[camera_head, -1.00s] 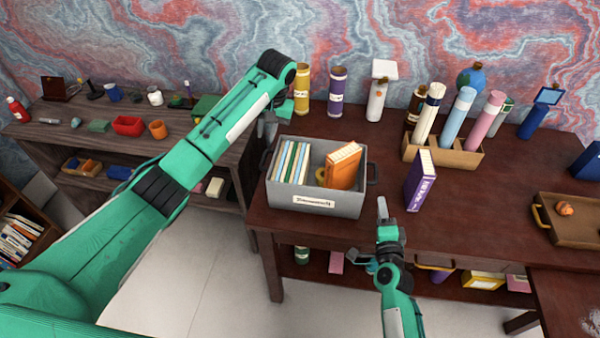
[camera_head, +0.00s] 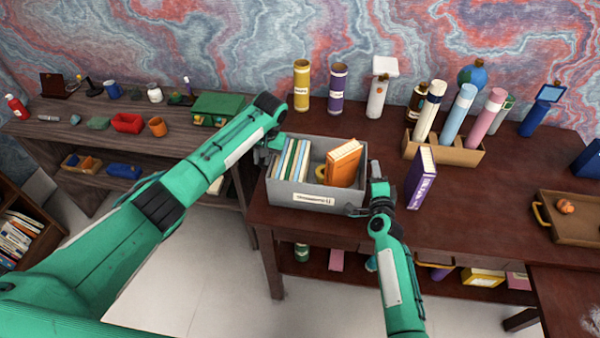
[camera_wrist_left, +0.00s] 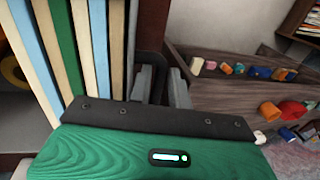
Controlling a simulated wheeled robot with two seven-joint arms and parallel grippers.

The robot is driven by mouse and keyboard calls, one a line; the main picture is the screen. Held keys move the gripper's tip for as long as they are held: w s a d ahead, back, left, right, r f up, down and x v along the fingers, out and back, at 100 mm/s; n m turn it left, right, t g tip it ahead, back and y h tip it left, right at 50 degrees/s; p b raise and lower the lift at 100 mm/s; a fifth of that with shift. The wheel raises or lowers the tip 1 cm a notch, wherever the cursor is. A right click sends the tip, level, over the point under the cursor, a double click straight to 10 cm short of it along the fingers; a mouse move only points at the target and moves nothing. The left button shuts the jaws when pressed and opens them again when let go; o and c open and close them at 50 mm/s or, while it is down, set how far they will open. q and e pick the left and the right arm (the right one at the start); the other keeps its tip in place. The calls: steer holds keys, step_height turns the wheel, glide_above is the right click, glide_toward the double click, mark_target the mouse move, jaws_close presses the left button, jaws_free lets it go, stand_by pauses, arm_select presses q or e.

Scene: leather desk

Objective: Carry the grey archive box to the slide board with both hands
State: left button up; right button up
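The grey archive box (camera_head: 316,199) stands on the dark desk, holding books on its left and an orange book (camera_head: 343,162) on its right. My left gripper (camera_head: 265,148) is at the box's left side, over its handle in the head view. The left wrist view shows its two fingers (camera_wrist_left: 164,86) apart, with the dark handle (camera_wrist_left: 151,62) by them; whether the handle lies between them is unclear. My right gripper (camera_head: 366,188) is at the box's right side, fingers apart, partly covering the right handle. I cannot make out a slide board.
A purple book (camera_head: 421,178) stands just right of my right gripper. Behind it a cardboard holder (camera_head: 462,154) carries rolled tubes. Yellow and purple canisters stand behind the box. A brown tray (camera_head: 578,232) lies far right, with bare desk before it. A side shelf (camera_head: 75,136) stands left.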

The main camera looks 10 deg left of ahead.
arm_select(q)
steer(key=shift+a+f, duration=0.15)
steer(key=shift+f, duration=0.5)
arm_select(e)
steer(key=shift+w, duration=0.65)
arm_select(q)
steer(key=c, duration=0.3)
arm_select(e)
steer(key=c, duration=0.3)
arm_select(q)
jaws_close()
arm_select(e)
jaws_close()
arm_select(q)
steer(key=shift+w+r, duration=0.15)
steer(key=shift+r, duration=0.1)
arm_select(e)
steer(key=shift+r, duration=0.15)
